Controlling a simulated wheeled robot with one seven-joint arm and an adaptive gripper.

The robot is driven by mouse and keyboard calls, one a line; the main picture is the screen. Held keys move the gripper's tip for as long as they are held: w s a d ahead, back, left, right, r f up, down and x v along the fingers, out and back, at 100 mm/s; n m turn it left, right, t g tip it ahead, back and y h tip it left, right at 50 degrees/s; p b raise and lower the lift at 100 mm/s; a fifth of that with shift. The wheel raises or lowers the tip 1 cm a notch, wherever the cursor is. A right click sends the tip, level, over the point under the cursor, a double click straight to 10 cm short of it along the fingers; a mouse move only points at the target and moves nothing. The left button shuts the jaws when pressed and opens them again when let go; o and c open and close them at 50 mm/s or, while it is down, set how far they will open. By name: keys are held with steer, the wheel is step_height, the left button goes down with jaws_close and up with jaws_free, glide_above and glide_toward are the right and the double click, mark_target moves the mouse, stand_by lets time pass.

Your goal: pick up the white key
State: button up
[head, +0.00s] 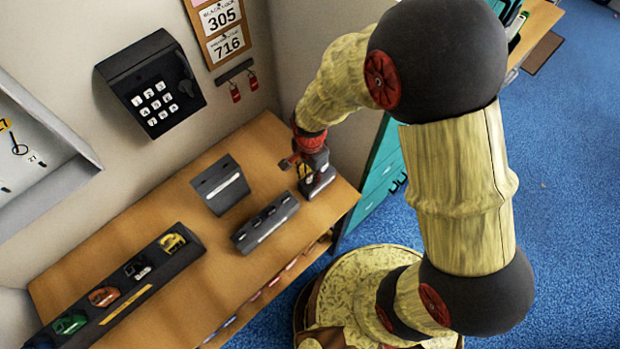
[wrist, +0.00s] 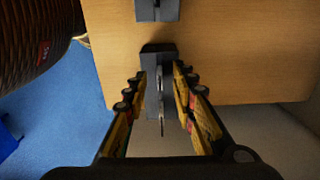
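My gripper (head: 304,162) is over the near right corner of the wooden table, at a small dark grey stand (head: 321,181). In the wrist view my gripper (wrist: 161,82) is open, with a finger on each side of the dark grey stand (wrist: 158,49). A thin, pale grey piece (wrist: 161,124) shows edge-on between the fingers, with a gap on either side. It may be the white key, but its colour and shape are hard to tell. In the head view the gripper hides part of the stand, and I cannot make out a white key there.
The wooden table (head: 165,288) also bears a slotted grey rack (head: 265,222), a grey block (head: 220,185) and a dark tray (head: 150,283) of several toy cars. A black keypad box (head: 152,85) and a key cabinet (head: 75,150) are on the wall. Blue floor lies right.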

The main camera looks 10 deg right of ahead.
steer(key=shift+c, duration=0.3)
jaws_close()
steer(key=shift+r, duration=0.15)
